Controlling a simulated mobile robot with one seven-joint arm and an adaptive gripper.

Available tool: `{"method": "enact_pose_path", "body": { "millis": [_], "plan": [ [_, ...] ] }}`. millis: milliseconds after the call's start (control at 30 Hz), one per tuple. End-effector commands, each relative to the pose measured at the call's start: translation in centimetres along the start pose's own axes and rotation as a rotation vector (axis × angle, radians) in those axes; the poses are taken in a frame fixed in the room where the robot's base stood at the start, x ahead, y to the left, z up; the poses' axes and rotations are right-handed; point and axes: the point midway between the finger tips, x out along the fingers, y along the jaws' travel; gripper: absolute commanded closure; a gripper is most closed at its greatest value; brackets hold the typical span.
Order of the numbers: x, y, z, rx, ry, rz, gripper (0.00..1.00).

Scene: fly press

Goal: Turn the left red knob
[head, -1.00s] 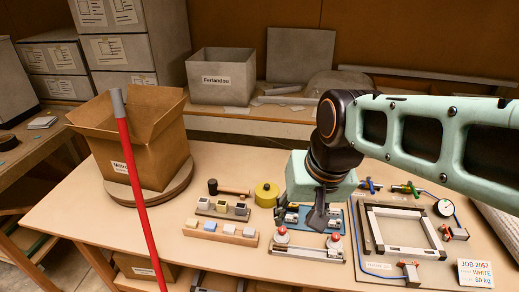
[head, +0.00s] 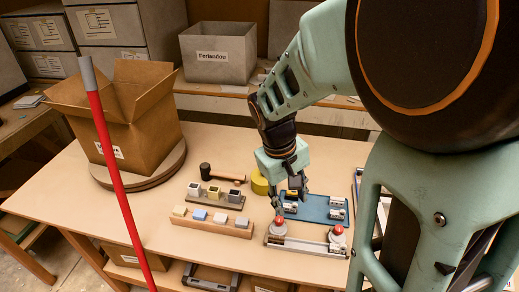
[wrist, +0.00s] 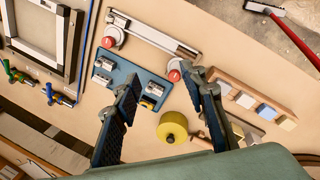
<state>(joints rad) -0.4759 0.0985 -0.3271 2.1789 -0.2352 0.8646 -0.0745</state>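The left red knob (head: 279,222) sits on a round light base at the left end of a pale metal fixture (head: 300,245). The right red knob (head: 338,230) is at its other end. My gripper (head: 291,203) is open and empty, pointing down just behind and above the left knob. In the wrist view the picture is turned round: the left red knob (wrist: 174,75) shows close by one fingertip of my gripper (wrist: 162,78), and the right red knob (wrist: 107,42) lies beyond the other finger. I cannot tell whether the finger touches the left knob.
A blue board (head: 318,211) with metal parts lies behind the fixture, with a yellow round object (head: 260,184) beside it. A wooden block rack (head: 212,224) stands to the left. A red pole (head: 117,160) crosses the left foreground. My arm hides the table's right side.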

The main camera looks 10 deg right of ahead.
Motion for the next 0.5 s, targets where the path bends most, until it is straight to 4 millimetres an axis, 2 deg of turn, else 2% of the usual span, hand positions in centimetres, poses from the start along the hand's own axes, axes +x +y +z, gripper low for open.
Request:
{"method": "enact_pose_path", "body": {
  "millis": [33,200,400,500],
  "plan": [
    [1.3,-0.2,-0.4,-0.117,-0.004,0.018,0.61],
    [3.9,-1.1,-2.1,-0.635,-0.030,0.084,0.61],
    [6.1,-2.3,-4.5,-1.210,-0.069,0.145,0.61],
    [6.7,-2.8,-5.4,-1.417,-0.084,0.167,0.61]
  ]
}}
